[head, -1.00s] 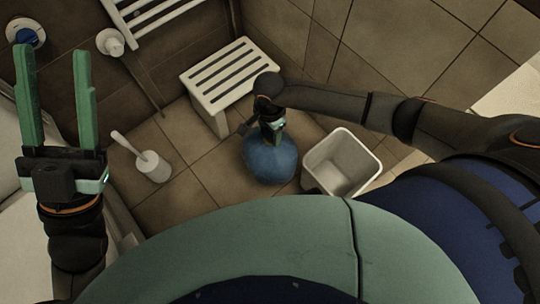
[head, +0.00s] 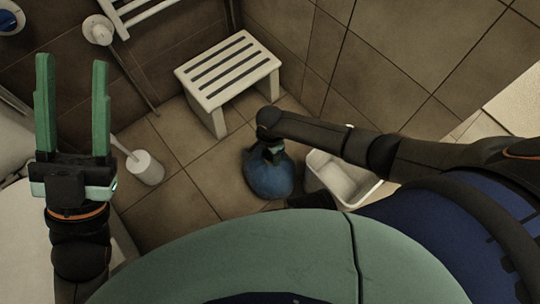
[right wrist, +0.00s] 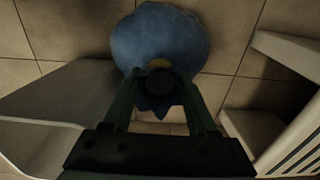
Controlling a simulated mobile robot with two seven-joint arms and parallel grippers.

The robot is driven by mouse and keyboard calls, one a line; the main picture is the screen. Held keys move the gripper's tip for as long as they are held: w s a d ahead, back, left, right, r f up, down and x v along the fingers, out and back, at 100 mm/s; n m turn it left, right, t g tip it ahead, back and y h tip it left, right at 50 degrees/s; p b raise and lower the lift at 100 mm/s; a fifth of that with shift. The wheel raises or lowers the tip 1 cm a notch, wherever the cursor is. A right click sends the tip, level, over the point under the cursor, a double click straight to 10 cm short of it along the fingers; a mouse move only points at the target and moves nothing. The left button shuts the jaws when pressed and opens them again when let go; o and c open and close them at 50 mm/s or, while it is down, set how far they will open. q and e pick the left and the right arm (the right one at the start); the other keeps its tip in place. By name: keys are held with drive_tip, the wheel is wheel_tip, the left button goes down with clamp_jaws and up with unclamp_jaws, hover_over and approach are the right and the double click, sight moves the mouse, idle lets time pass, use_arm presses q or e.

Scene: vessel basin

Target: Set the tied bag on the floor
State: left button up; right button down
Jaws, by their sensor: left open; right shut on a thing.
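The tied bag (head: 269,178) is blue and round, and hangs or rests low by the tiled floor (head: 190,203) between the stool and the bin. I cannot tell whether its base touches the floor. My right gripper (head: 272,153) is shut on its neck from above. In the right wrist view the bag (right wrist: 160,45) shows beyond the fingers, with a yellowish tie (right wrist: 158,64) at the neck between them. My left gripper (head: 73,100) is open, empty and raised at the left, away from the bag.
A white slatted stool (head: 228,72) stands behind the bag. A white bin (head: 340,178) is just right of it, partly under my right arm. A toilet brush in its holder (head: 145,168) stands at the left. Bare floor lies between the brush and the bag.

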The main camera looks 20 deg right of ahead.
use_arm(q)
drive_tip(key=shift+f, duration=0.15)
use_arm(e)
drive_tip(key=shift+w+f, duration=0.1)
drive_tip(key=shift+c, duration=0.9)
unclamp_jaws()
drive_tip(key=shift+f, duration=0.15)
wheel_tip(320, 180, up, 11)
drive_tip(key=p, duration=0.6)
use_arm(q)
wheel_tip(320, 180, up, 7)
drive_tip(key=shift+s+a+n+p, duration=0.15)
drive_tip(key=shift+a+n+p, duration=0.15)
drive_tip(key=shift+a+p, duration=0.15)
use_arm(e)
drive_tip(key=shift+r, duration=0.65)
use_arm(q)
drive_tip(key=shift+r+t, duration=0.25)
drive_tip(key=shift+t, duration=0.05)
